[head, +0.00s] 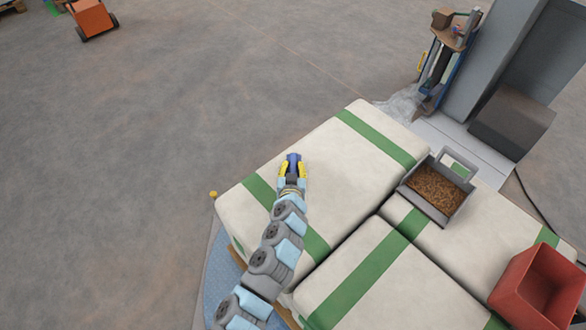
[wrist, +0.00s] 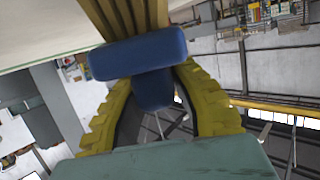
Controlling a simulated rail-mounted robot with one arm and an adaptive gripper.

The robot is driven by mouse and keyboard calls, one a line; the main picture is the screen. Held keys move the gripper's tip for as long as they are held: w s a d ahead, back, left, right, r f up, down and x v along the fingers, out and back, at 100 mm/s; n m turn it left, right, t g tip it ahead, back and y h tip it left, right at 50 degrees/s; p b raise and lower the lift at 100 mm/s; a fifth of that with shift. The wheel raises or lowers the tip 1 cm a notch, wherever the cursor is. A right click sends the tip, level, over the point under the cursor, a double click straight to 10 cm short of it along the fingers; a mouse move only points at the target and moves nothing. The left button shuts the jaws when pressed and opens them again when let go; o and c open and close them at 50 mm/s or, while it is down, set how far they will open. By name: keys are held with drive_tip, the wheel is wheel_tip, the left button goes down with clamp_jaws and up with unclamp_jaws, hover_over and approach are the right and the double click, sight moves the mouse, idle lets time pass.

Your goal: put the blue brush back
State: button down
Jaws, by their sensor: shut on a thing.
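My gripper (head: 292,171) is above the large white sack with green bands (head: 330,150) at the middle of the head view. It is shut on the blue brush (head: 293,158). In the wrist view the blue brush (wrist: 140,55) sits between the two yellow fingers of my gripper (wrist: 155,85). Its tan bristles (wrist: 125,15) point to the top of that view, near a pale surface. I cannot tell whether the bristles touch the sack. The fingers hide part of the handle.
A grey tray of brown grains (head: 435,193) rests on the sacks at right. A red bin (head: 540,285) stands at lower right. A rack with tools (head: 443,55) stands by a grey machine (head: 510,65). An orange cart (head: 92,18) is far left. The floor at left is clear.

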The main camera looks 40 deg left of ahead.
drive_tip(key=shift+r, duration=0.1)
drive_tip(key=shift+w, duration=0.1)
drive_tip(key=shift+f, duration=0.2)
drive_tip(key=c, duration=1)
unclamp_jaws()
drive_tip(key=shift+c, duration=0.2)
drive_tip(key=shift+r, duration=0.1)
drive_tip(key=shift+r, duration=0.15)
drive_tip(key=p+v, duration=0.2)
drive_tip(key=v, duration=1)
